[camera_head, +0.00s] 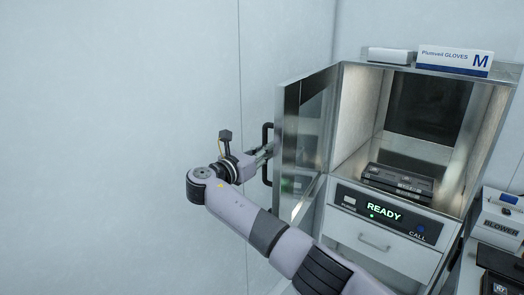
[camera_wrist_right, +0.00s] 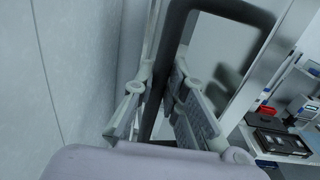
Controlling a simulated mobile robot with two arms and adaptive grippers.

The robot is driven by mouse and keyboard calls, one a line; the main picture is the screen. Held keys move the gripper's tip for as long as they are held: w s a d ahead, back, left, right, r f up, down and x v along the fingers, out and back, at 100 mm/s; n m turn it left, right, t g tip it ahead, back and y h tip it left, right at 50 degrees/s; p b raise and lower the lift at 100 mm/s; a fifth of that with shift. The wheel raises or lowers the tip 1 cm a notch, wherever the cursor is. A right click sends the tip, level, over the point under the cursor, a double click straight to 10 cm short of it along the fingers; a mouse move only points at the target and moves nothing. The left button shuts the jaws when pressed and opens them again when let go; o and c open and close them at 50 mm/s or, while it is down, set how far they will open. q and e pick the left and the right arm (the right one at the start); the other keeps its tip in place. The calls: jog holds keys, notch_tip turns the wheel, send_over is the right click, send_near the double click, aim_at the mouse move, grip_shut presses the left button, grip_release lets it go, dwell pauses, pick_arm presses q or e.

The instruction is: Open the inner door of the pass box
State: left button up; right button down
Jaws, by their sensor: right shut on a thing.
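The pass box (camera_head: 352,120) stands at the right in the head view. Its inner door (camera_head: 302,135) is swung wide open toward the left, and the lit chamber shows. The door has a black bar handle (camera_head: 266,133) on its outer face. My right gripper (camera_head: 268,152) is at the handle. In the right wrist view the gripper's fingers (camera_wrist_right: 155,105) lie on both sides of the black handle (camera_wrist_right: 178,38), shut on it. My left gripper is not in view.
Dark flat cases (camera_head: 398,181) lie stacked in the chamber. The panel below reads READY (camera_head: 383,211). A glove box (camera_head: 455,60) lies on top. A blower unit (camera_head: 502,215) stands at the right. The wall (camera_head: 110,120) is bare at the left.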

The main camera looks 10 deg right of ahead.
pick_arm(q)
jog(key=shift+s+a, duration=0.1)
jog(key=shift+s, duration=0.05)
pick_arm(e)
jog(key=shift+w, duration=0.1)
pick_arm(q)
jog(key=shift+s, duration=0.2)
pick_arm(e)
jog(key=c, duration=1.6)
grip_release()
jog(key=shift+d, duration=0.15)
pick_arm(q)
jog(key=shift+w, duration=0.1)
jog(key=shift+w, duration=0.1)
pick_arm(e)
jog(key=v, duration=1.2)
